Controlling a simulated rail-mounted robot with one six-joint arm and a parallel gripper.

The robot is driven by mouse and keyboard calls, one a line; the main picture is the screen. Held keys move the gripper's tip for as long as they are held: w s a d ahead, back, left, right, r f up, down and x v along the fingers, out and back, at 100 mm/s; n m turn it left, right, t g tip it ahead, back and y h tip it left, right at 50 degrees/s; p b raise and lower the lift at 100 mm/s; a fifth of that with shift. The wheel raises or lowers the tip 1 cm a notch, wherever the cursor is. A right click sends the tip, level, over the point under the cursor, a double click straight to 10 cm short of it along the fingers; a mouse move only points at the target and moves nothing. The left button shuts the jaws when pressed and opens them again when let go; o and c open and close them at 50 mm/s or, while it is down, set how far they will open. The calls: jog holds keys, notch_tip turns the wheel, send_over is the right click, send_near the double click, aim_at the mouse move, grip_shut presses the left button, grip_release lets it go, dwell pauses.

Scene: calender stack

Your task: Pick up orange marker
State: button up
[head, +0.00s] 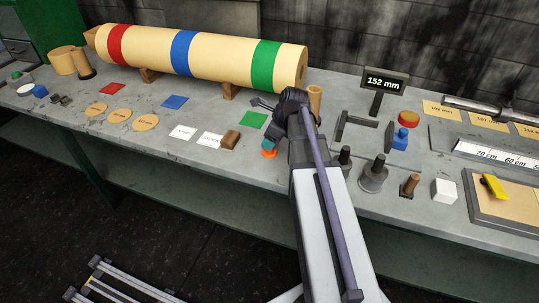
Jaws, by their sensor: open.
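A small orange piece (268,154), which looks like the orange marker, shows near the front edge of the grey bench, left of my arm. Only a small part of it is visible. The gripper is open.
A long banded roll (215,57) rests on wooden supports behind. Dark-handled weights (373,175) and a white cube (444,191) stand right of my arm.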

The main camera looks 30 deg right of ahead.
jog(key=shift+x, duration=1.05)
jog(key=shift+s+r, duration=0.1)
jog(key=shift+r, duration=0.1)
grip_shut()
